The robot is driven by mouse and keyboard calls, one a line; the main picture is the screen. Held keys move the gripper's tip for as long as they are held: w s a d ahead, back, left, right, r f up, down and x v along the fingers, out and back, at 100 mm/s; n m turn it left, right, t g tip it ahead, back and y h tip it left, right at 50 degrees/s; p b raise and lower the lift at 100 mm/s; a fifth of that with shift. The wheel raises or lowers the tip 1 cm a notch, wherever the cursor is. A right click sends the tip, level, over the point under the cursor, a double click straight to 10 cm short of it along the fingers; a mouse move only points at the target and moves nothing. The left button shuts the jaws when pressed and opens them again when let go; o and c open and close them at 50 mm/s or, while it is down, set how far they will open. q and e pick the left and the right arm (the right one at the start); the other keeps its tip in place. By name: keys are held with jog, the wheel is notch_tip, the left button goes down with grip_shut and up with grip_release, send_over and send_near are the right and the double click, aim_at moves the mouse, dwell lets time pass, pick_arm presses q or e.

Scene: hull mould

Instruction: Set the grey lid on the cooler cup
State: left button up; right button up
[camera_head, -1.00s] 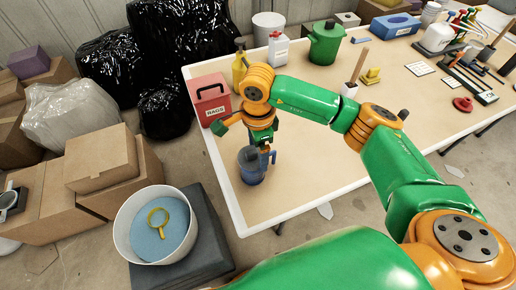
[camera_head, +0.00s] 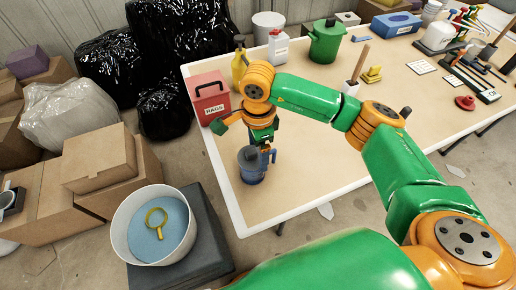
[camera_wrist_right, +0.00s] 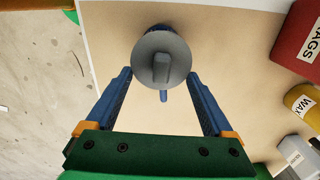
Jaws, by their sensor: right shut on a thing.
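The grey lid (camera_wrist_right: 150,50) is a round disc with a raised bar grip. It is at the mouth of the blue cooler cup (camera_head: 253,177), which stands upright near the table's left front corner. My right gripper (camera_wrist_right: 160,74) is above the cup, its blue fingers at either side of the lid's rim, shut on the lid. In the wrist view the lid hides most of the cup; only bits of blue show past its edge. Whether the lid rests fully on the rim I cannot tell. My left gripper is not in view.
A red RAGS box (camera_head: 209,98) and a yellow bottle (camera_head: 239,68) stand behind the cup. A white bucket (camera_head: 122,238) with a yellow-rimmed magnifier stands off the table at left. The table (camera_head: 320,150) right of the cup is clear.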

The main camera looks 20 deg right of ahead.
dwell(0.3)
jog(key=shift+f+b, duration=0.15)
jog(key=shift+b, duration=0.15)
jog(key=o, duration=1.1)
jog(key=shift+c, duration=0.2)
notch_tip(320, 180, up, 7)
jog(key=p, duration=0.4)
jog(key=shift+p, duration=0.4)
